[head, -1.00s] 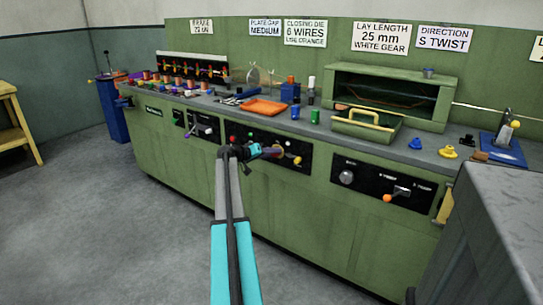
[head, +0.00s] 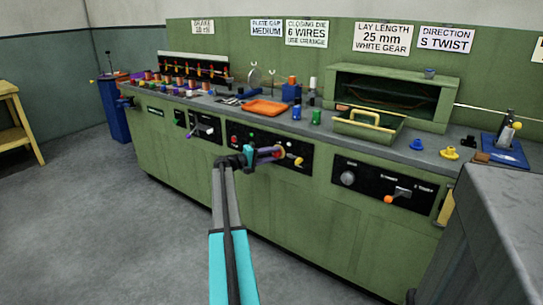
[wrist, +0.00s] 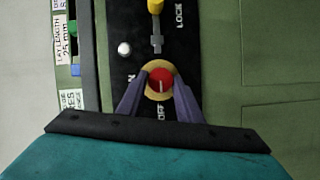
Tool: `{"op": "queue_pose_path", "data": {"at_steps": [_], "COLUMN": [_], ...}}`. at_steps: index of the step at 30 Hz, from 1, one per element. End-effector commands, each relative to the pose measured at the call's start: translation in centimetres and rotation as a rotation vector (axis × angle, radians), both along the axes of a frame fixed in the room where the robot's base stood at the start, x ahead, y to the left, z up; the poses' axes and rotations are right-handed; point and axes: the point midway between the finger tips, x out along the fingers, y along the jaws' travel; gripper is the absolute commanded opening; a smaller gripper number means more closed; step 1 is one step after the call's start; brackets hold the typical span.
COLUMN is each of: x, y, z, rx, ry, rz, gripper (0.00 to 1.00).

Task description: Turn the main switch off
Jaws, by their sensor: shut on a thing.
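The main switch (wrist: 160,79) is a red knob on a yellow round plate, set in a black panel. In the wrist view my gripper (wrist: 159,88) has its two purple fingers on either side of the knob, shut on it. A pale mark shows on the knob's lower half, on the side of the OFF lettering. The ON lettering lies to the left, partly covered by a finger.
A yellow handle (wrist: 155,7) sits above the switch near the LOCK lettering, and a white button (wrist: 124,48) is to its upper left. The green bench (head: 225,185) carries an orange tray (head: 264,107) and several small parts. A grey block (head: 500,210) stands at front right.

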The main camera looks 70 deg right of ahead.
Motion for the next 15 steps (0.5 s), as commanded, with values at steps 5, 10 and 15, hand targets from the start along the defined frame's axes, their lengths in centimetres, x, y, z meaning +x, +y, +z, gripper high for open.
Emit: {"op": "queue_pose_path", "data": {"at_steps": [5,10,15], "x": [0.14,0.11,0.06], "y": [-0.26,-0.26,-0.23], "z": [0.26,0.27,0.25], "rx": [0.0,-0.001,-0.001], "ry": [0.015,0.014,0.014], "rz": [0.007,0.007,0.005], "gripper": [0.1,0.1,0.46]}}
